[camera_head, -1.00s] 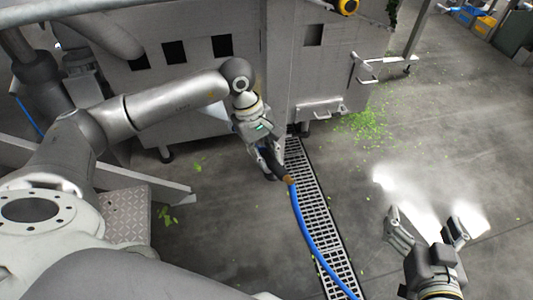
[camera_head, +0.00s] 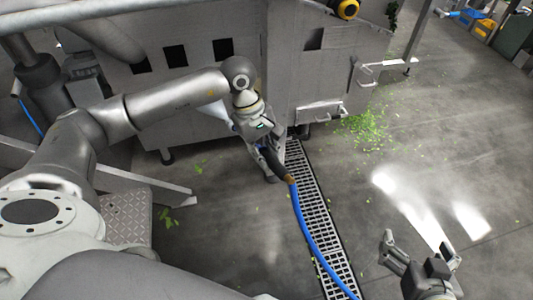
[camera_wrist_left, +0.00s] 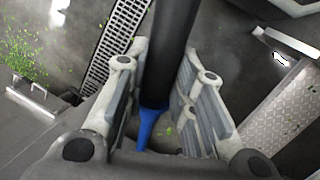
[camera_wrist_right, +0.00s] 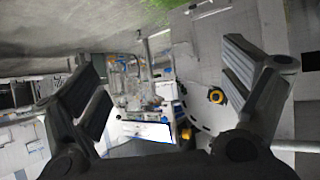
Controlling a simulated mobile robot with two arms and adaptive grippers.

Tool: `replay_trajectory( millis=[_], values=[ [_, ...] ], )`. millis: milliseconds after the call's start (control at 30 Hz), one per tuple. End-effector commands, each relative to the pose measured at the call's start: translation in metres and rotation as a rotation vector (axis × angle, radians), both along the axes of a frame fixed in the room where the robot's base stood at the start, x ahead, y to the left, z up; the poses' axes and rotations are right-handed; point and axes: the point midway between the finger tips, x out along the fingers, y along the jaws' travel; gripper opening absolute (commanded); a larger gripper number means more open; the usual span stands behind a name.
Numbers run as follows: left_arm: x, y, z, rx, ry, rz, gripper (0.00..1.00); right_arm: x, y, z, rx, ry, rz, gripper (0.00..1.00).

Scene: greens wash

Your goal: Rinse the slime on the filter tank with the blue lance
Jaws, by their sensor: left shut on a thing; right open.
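My left gripper (camera_head: 268,162) is shut on the dark body of the lance (camera_head: 276,167), in front of the grey metal tank housing (camera_head: 200,92). The lance body (camera_wrist_left: 172,45) also runs between the fingers in the left wrist view, with a blue part (camera_wrist_left: 147,130) below it. A blue hose (camera_head: 308,230) trails from it over the floor. A whitish patch shows left of the gripper against the housing; I cannot tell whether it is spray or light. I see no clear slime on the housing. My right gripper (camera_head: 420,246) is open and empty at the lower right.
A floor drain grating (camera_head: 313,208) runs under the hose. Green leaf scraps (camera_head: 366,130) lie by the housing's right corner, below a handle bracket (camera_head: 320,108). A tread-plate step (camera_head: 125,212) is at the left. The floor at right is mostly clear, with bright glare.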

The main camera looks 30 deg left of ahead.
Motion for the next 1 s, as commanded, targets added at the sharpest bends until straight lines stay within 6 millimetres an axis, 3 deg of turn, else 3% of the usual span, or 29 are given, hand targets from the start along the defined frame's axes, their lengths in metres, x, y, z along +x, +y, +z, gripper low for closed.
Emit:
replay_trajectory(
  millis=[1000],
  values=[
    [0.0, 0.001, 0.019, 0.0, -0.001, 0.0, 0.0, -0.038, -0.013, -0.033, -0.056, 0.243, -0.011, 0.95]
  ],
)
